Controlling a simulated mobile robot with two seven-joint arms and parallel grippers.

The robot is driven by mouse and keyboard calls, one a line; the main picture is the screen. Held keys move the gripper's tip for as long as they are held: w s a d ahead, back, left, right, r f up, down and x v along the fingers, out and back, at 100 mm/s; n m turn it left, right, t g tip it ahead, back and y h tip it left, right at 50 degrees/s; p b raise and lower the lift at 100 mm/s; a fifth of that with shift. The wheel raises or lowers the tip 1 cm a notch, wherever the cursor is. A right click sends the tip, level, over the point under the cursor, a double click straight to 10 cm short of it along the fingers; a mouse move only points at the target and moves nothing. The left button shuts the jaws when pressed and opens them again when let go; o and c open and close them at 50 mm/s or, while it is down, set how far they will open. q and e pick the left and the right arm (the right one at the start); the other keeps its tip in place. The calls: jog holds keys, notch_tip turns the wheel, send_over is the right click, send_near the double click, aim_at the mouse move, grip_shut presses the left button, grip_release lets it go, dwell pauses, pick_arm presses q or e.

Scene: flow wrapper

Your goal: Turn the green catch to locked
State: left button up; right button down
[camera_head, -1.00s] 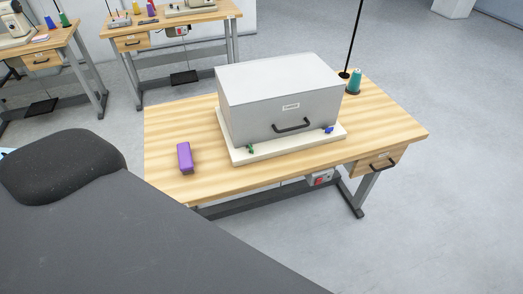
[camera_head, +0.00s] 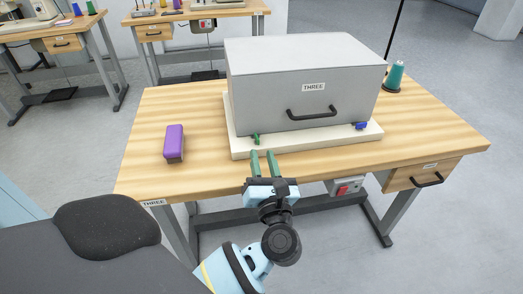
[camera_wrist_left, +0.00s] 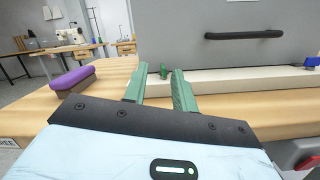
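The fingers (camera_wrist_left: 158,76) are apart in the wrist view. Whether they touch the catch I cannot tell. My right gripper is not in view.
A blue catch (camera_head: 361,125) sits at the box's lower right, and a black handle (camera_head: 312,114) is on its front. A purple block (camera_head: 174,143) lies left on the wooden table (camera_head: 150,120). A teal thread cone (camera_head: 395,76) stands at the back right.

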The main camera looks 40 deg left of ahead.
aim_at(259, 142)
pick_arm(q)
jog(key=n+g, duration=0.1)
jog(key=w+f+n+g+b, duration=0.1)
jog(key=n, duration=0.1)
jog(key=w+n+g, duration=0.1)
jog(key=shift+a+f+n, duration=0.25)
jog(key=shift+n, duration=0.15)
jog(key=shift+w+a, duration=0.1)
jog(key=shift+x, duration=3.85)
jog(key=shift+c, duration=0.5)
grip_shut()
